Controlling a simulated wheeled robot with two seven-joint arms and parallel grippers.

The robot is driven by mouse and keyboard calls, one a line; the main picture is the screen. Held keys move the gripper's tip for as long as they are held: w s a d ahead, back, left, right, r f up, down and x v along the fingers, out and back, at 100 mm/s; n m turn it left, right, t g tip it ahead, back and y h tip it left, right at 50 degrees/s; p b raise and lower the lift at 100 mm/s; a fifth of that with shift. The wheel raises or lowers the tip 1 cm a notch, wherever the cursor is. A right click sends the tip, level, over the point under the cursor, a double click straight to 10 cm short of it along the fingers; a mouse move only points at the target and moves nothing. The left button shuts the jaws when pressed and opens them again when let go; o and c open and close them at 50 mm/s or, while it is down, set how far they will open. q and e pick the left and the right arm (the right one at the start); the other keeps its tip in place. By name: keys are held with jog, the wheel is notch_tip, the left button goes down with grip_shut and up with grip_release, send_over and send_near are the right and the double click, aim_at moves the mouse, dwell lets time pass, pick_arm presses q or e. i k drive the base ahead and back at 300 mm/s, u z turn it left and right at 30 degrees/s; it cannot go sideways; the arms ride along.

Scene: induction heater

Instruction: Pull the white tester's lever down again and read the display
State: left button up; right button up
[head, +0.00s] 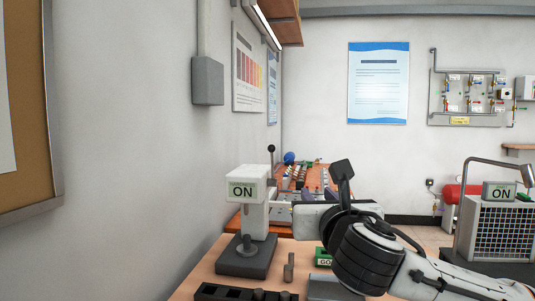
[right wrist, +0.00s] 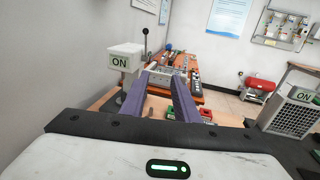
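The white tester (head: 247,212) stands upright on its grey base on the near table, left of centre in the head view. Its display (head: 243,191) reads ON. Its thin lever (head: 271,163) with a black knob stands upright at the tester's right side. The tester (right wrist: 126,57) and the lever (right wrist: 145,42) also show in the right wrist view, left of my fingers. My right gripper (head: 319,191) is to the right of the lever, apart from it. In the right wrist view its purple fingers (right wrist: 161,76) are spread and nothing is between them. My left gripper is not in view.
A green GO block (head: 323,258) and a dark slotted rack (head: 240,293) are on the near table (head: 200,279). A cluttered bench stands behind. At right, a grille-fronted unit (head: 503,232) carries another ON display (head: 499,192). The left wall is close to the tester.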

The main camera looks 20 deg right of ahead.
aim_at(273, 182)
jog(key=i, duration=1.2)
